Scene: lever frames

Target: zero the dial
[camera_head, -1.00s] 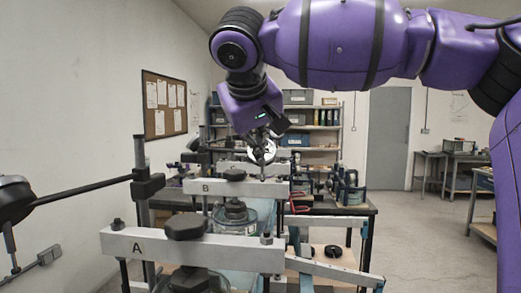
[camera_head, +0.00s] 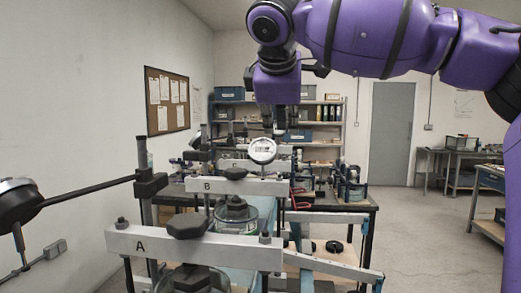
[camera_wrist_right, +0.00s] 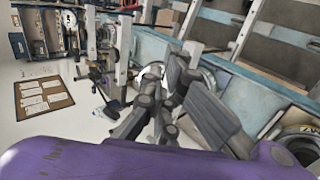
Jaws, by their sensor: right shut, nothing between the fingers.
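A white-faced round dial (camera_head: 262,150) faces me in the head view, in the middle above the row of lever frames. Its markings are too small to read. My right gripper (camera_head: 272,124) is shut and empty, pointing down at the dial's upper edge. I cannot tell whether it touches the dial. In the right wrist view, the dark fingers of my right gripper (camera_wrist_right: 170,85) are in front of a white rounded piece (camera_wrist_right: 151,73), which looks like part of the dial and is mostly hidden. My left gripper is not in view.
Grey crossbars marked A (camera_head: 190,247) and B (camera_head: 235,186) stand in a row in front, with black knobs. A black round housing (camera_head: 17,202) on a rod is at the left edge.

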